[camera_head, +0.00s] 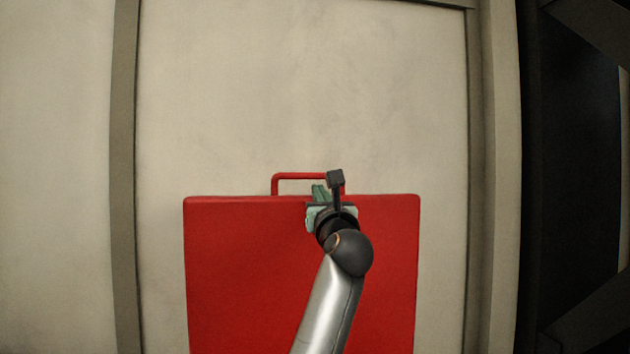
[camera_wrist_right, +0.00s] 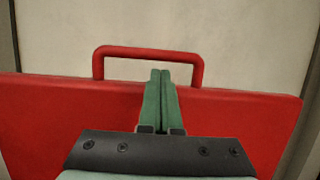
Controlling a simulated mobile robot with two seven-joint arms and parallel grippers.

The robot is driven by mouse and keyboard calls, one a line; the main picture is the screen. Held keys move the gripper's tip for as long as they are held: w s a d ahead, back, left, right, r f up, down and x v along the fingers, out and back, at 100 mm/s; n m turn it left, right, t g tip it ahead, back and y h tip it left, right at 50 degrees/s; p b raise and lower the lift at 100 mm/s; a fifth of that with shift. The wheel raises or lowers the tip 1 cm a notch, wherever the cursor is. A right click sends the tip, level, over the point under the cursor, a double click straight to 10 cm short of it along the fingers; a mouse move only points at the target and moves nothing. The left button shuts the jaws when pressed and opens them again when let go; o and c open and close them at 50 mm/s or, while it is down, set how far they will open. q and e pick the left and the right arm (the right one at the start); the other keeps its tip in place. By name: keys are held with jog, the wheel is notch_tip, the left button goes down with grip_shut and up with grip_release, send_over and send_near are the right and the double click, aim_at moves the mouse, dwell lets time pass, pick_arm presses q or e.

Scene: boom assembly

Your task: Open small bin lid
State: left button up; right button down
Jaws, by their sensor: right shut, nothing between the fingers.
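The small bin's red lid (camera_head: 240,260) is a flat panel against the pale wall in the head view. A red handle (camera_head: 290,176) rises from its top edge. My right gripper (camera_head: 319,188) is over the upper right part of the lid, near the right end of the handle. In the right wrist view, its green fingers (camera_wrist_right: 159,75) are shut together with nothing between them. The lid (camera_wrist_right: 50,115) shows on both sides of the fingers. My left gripper is out of view.
A pale wall panel (camera_head: 300,90) stands behind the lid, framed by vertical posts at left (camera_head: 125,150) and right (camera_head: 480,150). A dark structure (camera_head: 580,170) is at the far right. The space around and above the handle looks clear.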

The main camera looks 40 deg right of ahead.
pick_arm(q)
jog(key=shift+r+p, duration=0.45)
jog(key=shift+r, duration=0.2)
pick_arm(e)
jog(key=shift+x, duration=1.75)
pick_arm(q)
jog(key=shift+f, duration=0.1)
pick_arm(e)
jog(key=shift+a, duration=0.1)
